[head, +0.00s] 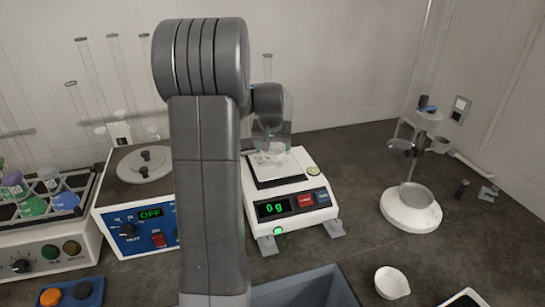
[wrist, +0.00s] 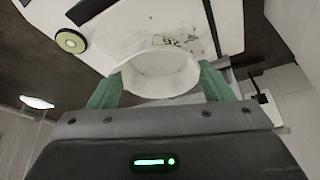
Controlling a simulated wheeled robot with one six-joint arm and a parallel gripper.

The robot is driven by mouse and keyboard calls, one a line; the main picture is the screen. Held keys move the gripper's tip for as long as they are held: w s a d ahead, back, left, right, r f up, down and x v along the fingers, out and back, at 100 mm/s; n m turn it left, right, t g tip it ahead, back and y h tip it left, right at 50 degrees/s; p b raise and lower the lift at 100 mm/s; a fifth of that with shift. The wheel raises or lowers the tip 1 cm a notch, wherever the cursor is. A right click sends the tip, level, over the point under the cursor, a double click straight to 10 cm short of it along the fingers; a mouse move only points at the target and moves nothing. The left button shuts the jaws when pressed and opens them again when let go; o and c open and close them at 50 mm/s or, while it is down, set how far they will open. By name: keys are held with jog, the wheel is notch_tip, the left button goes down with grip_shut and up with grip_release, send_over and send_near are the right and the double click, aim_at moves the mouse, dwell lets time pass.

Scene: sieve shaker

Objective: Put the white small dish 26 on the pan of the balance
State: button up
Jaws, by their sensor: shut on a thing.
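The white small dish (wrist: 160,75) is between the two green fingers of my gripper (wrist: 158,85) in the wrist view, and my gripper is shut on it. A marking that looks like 26 shows just beyond its rim. In the head view my gripper (head: 271,148) is over the balance pan, partly hidden by my arm, and the dish is hard to make out there. The balance (head: 293,213) is white with a dark-edged pan (head: 290,172), and its display reads 0 g. Whether the dish touches the pan I cannot tell.
Left of the balance stands a blue-fronted hotplate (head: 135,232) reading OFF, with a tube rack (head: 60,200) beyond. A stand with a round white base (head: 410,213) is at the right. Another white dish (head: 392,283) sits in front, near a grey-blue bin (head: 305,288).

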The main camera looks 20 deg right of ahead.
aim_at(273, 157)
jog(key=shift+f, duration=1.85)
jog(key=shift+f, duration=0.25)
jog(key=o, duration=1)
jog(key=shift+r, duration=0.1)
jog(key=shift+c, duration=0.2)
jog(key=shift+r, duration=0.2)
jog(key=v, duration=1.2)
jog(key=shift+f, duration=0.1)
